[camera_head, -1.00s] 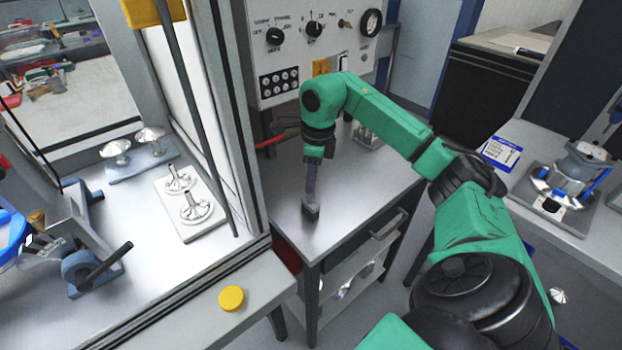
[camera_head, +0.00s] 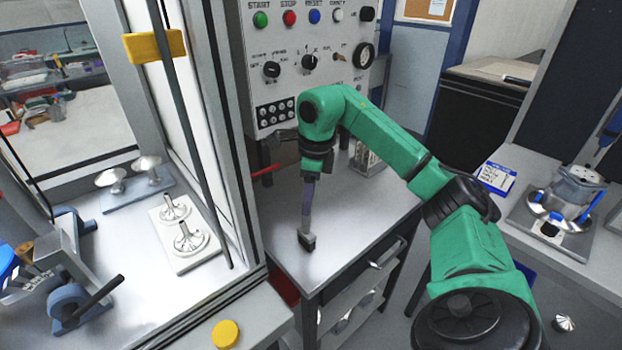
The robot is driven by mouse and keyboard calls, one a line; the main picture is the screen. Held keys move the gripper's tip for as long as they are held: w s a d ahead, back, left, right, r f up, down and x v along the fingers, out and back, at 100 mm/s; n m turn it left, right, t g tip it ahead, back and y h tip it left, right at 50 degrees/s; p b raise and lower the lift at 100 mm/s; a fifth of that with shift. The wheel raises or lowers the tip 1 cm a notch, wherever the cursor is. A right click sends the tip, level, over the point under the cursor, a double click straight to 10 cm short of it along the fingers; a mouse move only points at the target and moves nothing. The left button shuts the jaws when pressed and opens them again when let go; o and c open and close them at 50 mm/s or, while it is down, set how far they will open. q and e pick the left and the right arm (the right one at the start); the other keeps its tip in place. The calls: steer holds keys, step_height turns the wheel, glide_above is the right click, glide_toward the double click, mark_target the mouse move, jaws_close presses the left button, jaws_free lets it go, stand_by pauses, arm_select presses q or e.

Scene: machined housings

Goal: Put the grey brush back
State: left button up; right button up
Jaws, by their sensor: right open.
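The grey brush (camera_head: 306,212) is on the metal top of the small cart (camera_head: 345,225). Its handle points up, slightly tilted, and its dark block-shaped head (camera_head: 306,240) is at the bottom, at the cart top near its front left corner. My right gripper (camera_head: 311,180) points down at the upper end of the handle and is open. The fingers are small here, and I cannot tell whether they touch the handle. My left gripper is not in view.
A control panel (camera_head: 300,35) stands behind the cart. A clear holder with metal parts (camera_head: 367,158) is at the cart's back. A machine enclosure with a white plate of metal parts (camera_head: 185,238) is on the left. The cart's middle is clear.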

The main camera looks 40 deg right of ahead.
step_height(320, 180, up, 8)
steer(key=p, duration=0.2)
steer(key=shift+s+d, duration=0.2)
steer(key=shift+s, duration=0.2)
steer(key=shift+w+f, duration=0.1)
